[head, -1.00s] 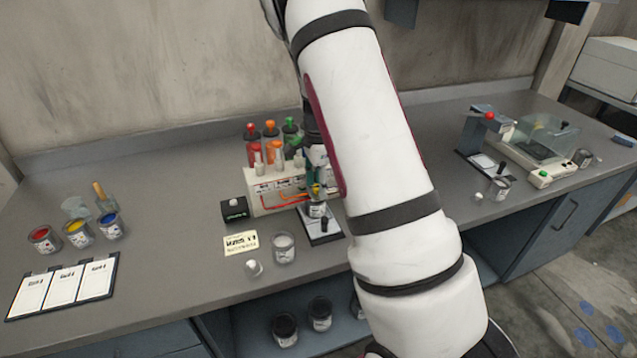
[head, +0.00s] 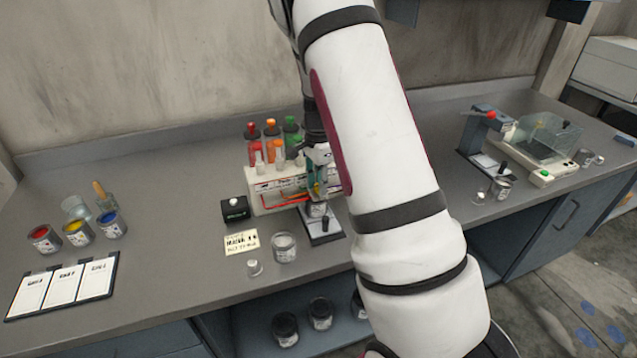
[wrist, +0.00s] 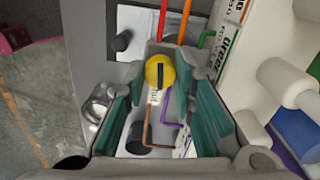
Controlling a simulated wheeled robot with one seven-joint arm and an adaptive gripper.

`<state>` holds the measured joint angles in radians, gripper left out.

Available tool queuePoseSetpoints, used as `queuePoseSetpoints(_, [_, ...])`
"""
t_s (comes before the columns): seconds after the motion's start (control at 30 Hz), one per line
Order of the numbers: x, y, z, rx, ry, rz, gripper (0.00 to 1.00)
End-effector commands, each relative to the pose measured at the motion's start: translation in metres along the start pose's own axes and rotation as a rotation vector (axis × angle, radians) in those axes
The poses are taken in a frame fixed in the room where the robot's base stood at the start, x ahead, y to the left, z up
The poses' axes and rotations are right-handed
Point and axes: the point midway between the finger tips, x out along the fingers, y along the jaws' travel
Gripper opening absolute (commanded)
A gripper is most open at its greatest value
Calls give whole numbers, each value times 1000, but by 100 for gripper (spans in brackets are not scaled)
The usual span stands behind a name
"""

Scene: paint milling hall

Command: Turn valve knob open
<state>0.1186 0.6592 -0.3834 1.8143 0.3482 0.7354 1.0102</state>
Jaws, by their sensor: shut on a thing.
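In the wrist view a round yellow valve knob (wrist: 160,72) with a dark slot sits between the fingertips of my gripper (wrist: 163,66). The teal-padded fingers lie on both sides of it and are closed on it. In the head view my gripper (head: 318,182) points down at the right end of the white dispenser (head: 262,200). Its fingertips and the knob are largely hard to make out there.
Red, orange and green bottles (head: 271,133) stand on the dispenser. Coloured tubes run along its front. A black stand (head: 327,236), a glass jar (head: 284,248) and a black box (head: 234,209) are close by. Paint cans (head: 78,233) stand at the left.

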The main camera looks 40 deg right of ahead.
Motion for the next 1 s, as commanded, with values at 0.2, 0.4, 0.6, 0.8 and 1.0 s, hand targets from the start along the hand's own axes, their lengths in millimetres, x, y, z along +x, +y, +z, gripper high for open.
queuePoseSetpoints(0.2, [0, -1, 0, -186, 0, -2, 0])
queuePoseSetpoints(0.4, [0, -1, 0, -376, 0, -3, 0])
queuePoseSetpoints(0.6, [0, -1, 0, -567, 1, -3, 0])
queuePoseSetpoints(0.8, [0, -1, 0, -758, 1, -2, 0])
queuePoseSetpoints(1.0, [0, -1, 0, -944, 1, -2, 0])
